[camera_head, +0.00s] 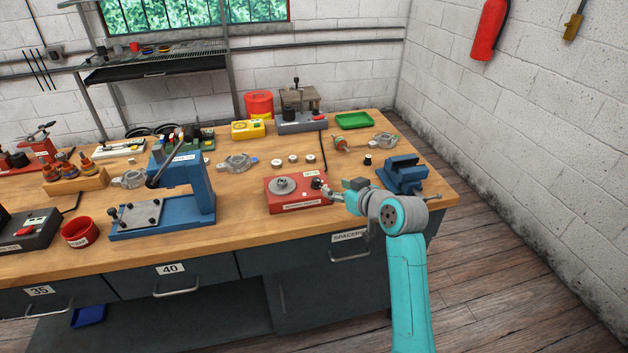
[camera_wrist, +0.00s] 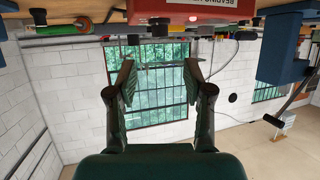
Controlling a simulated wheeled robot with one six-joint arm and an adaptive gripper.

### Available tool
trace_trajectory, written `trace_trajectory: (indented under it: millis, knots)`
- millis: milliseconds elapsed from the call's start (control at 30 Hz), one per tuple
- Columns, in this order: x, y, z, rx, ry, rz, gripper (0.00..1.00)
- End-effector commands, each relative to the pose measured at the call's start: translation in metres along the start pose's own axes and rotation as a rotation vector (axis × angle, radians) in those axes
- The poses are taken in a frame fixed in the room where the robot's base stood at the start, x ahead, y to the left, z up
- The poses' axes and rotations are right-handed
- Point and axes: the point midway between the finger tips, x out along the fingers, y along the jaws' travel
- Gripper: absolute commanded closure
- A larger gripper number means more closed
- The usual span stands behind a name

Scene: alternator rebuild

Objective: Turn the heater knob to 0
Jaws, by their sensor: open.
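The red bearing heater (camera_head: 283,207) sits near the front edge of the wooden bench, with a grey round part on its top. A small dark knob (camera_head: 316,184) is at its right end, close to my gripper's fingertips in the head view. My gripper (camera_head: 327,191) reaches in from the right beside the heater. In the wrist view, which is upside down, my gripper (camera_wrist: 159,66) is open with nothing between its fingers. The heater's red front (camera_wrist: 170,10) shows there at the top edge, beyond the fingertips. The knob's pointer and scale are too small to read.
A blue vise (camera_head: 405,180) stands right of my arm. A blue press (camera_head: 190,195) stands left of the heater. Several small rings (camera_head: 293,159) lie behind the heater, with a green tray (camera_head: 354,121) at the back. The bench (camera_head: 245,222) is clear just left of the heater.

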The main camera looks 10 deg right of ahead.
Motion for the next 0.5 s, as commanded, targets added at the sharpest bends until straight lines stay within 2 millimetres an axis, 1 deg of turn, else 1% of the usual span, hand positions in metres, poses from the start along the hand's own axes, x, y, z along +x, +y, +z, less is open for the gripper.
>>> trace_trajectory:
  millis: [167, 300, 500]
  knots:
    - [0.023, -0.001, 0.000, 0.000, -0.001, -0.001, 0.49]
    - [0.049, -0.001, 0.000, 0.001, -0.001, -0.002, 0.49]
    - [0.081, -0.001, 0.000, 0.001, -0.001, -0.001, 0.49]
